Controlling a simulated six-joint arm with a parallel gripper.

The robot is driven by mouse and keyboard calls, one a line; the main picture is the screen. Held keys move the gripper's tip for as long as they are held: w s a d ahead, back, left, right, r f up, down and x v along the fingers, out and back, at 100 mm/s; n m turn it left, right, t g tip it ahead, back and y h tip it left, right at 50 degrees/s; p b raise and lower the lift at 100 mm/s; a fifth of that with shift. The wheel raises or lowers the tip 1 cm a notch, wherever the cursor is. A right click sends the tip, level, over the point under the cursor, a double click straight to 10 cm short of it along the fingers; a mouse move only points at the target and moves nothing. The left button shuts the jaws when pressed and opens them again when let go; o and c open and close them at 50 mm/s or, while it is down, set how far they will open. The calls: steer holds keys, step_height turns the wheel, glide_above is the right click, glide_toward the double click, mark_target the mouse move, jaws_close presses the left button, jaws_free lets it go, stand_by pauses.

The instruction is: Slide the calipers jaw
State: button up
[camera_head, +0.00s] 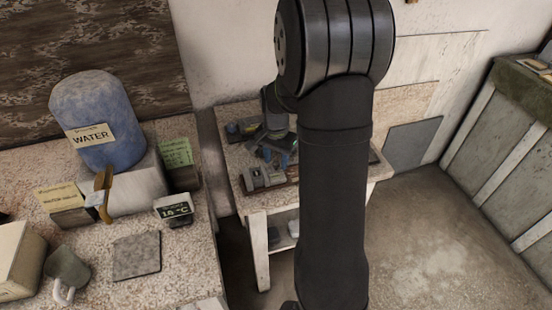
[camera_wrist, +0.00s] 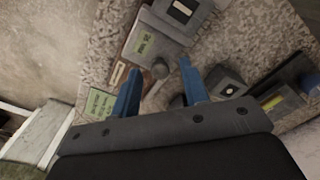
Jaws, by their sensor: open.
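My gripper (camera_wrist: 160,68) is open, with its two blue fingers apart over the small speckled table and nothing clearly held between them. A grey device with a green label (camera_wrist: 147,40) on a brown base lies just beyond the fingertips, with a round grey knob between them in the picture. It looks like the calipers, but I cannot read the label or tell the jaw for certain. In the head view my gripper (camera_head: 276,155) is small and low over the table, just behind a grey device (camera_head: 262,178) at the front edge. My arm hides part of the table.
The speckled table (camera_wrist: 240,42) also bears a grey block (camera_wrist: 225,82) and a dark bar with a yellow label (camera_wrist: 280,100) at the right. A bench with a blue water container (camera_head: 92,115) stands at the left. Open floor (camera_head: 430,240) lies at the right.

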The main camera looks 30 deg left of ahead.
jaws_close()
steer(key=shift+w+d, duration=0.75)
jaws_free()
step_height(320, 180, up, 17)
steer(key=shift+r, duration=0.2)
steer(key=shift+f, duration=0.15)
stand_by(0.5)
